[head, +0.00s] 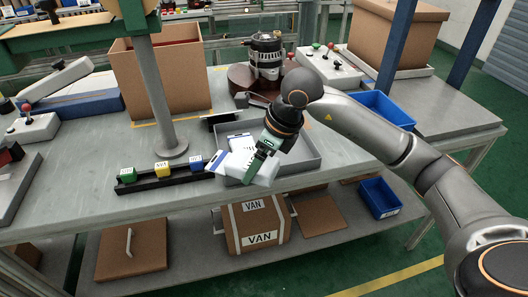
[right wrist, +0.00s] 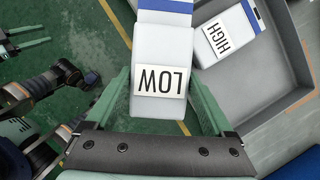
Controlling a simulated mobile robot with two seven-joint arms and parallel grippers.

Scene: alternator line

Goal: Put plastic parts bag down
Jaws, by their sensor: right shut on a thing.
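My right gripper (head: 256,168) is over the front left part of a grey tray (head: 312,160) on the bench. Its green fingers are shut on a white plastic parts bag (head: 262,177) with a blue band. In the right wrist view this bag (right wrist: 150,115) carries a LOW label and sits between the fingers (right wrist: 163,100). Another white bag (right wrist: 227,50), labelled HIGH, lies in the tray beside it. The fingers partly hide the bags in the head view. Green fingers at the left of the right wrist view appear to be my left gripper (right wrist: 25,46); its opening is unclear.
A black rail with green, yellow and blue blocks (head: 162,168) lies left of the tray. A grey post (head: 158,100) stands behind the rail. An alternator (head: 266,55) is behind the tray, and a blue bin (head: 378,112) is to its right. A VAN carton (head: 254,224) sits below.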

